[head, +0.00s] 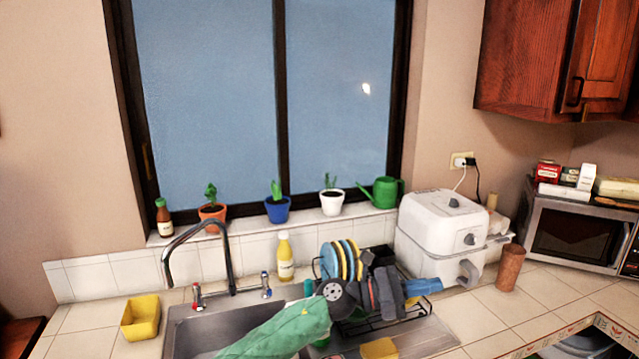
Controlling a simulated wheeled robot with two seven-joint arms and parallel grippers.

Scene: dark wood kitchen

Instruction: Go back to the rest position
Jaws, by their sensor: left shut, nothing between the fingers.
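My left gripper (428,286) is in the head view, at the end of my green-sleeved arm that reaches up and right from the bottom centre. It is shut and empty. It is over the dish rack area, in front of the white appliance. It and my arm hide part of the sink and the rack. My right gripper is not in view.
A sink (190,331) with a tall faucet (231,262) lies below the window. A dish rack holds coloured plates (341,260). A yellow container (141,318), a yellow bottle (285,257), a white fryer (440,228), a brown cup (510,268) and a microwave (575,232) stand around.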

